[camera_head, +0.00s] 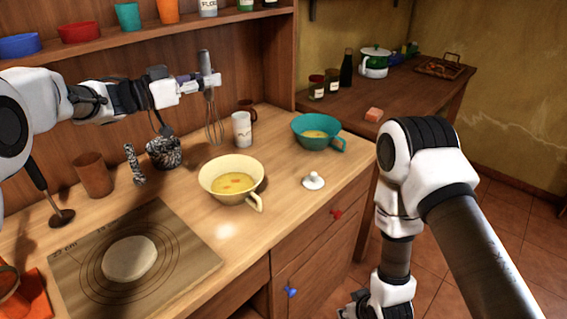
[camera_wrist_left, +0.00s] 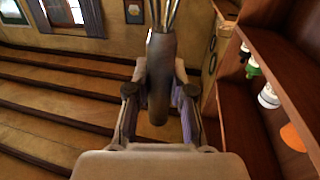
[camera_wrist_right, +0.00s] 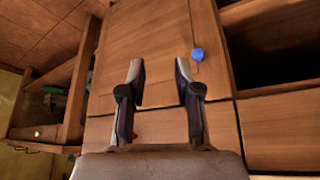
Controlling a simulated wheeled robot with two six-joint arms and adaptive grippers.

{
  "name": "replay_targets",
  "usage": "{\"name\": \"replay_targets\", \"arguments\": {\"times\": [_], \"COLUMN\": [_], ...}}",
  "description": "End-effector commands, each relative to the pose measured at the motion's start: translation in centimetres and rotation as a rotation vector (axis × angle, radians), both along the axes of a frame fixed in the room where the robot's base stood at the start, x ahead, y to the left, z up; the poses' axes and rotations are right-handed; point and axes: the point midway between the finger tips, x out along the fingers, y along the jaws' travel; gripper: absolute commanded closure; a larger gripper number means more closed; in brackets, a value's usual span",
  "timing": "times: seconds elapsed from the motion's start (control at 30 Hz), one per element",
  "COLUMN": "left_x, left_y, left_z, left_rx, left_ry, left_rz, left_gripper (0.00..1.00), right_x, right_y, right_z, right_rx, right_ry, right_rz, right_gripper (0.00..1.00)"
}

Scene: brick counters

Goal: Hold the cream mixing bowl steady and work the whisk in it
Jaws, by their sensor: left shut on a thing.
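The cream mixing bowl (camera_head: 212,194) stands upright on the wooden counter, with yellow contents and a handle toward the front right. My left gripper (camera_head: 196,83) is shut on the grey handle of the whisk (camera_head: 214,125). The whisk hangs wires down above the counter, behind and above the bowl, apart from it. In the left wrist view the whisk handle (camera_wrist_left: 161,85) sits between the fingers of the left gripper (camera_wrist_left: 160,72). My right gripper (camera_wrist_right: 159,66) is open and empty, low in front of the cabinet doors. No gripper touches the bowl.
A white cup (camera_head: 242,130) and a teal bowl (camera_head: 310,140) stand behind the cream bowl. A white lid (camera_head: 313,182) lies to its right. A board (camera_head: 75,262) with dough (camera_head: 129,259) lies front left. A dark textured pot (camera_head: 163,153) stands left. A shelf (camera_head: 120,43) runs above.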

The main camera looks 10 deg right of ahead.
Motion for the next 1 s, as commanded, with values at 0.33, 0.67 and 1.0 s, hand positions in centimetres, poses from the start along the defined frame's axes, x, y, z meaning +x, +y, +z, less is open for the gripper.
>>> {"name": "replay_targets", "arguments": {"times": [0.33,0.67,1.0], "left_x": [0.0,0.0,0.0], "left_y": [0.0,0.0,0.0], "left_z": [0.0,0.0,0.0], "left_rx": [0.0,0.0,0.0], "left_ry": [0.0,0.0,0.0], "left_rz": [0.0,0.0,0.0], "left_gripper": [1.0,1.0,1.0], "right_x": [18.6,25.6,26.7], "right_y": [1.3,8.4,11.1], "right_z": [15.3,24.9,26.4], "right_rx": [-0.065,0.422,0.631], "right_ry": [-0.628,-0.691,-0.498], "right_rz": [0.189,0.249,0.223], "right_gripper": [0.67,0.67,0.67]}}
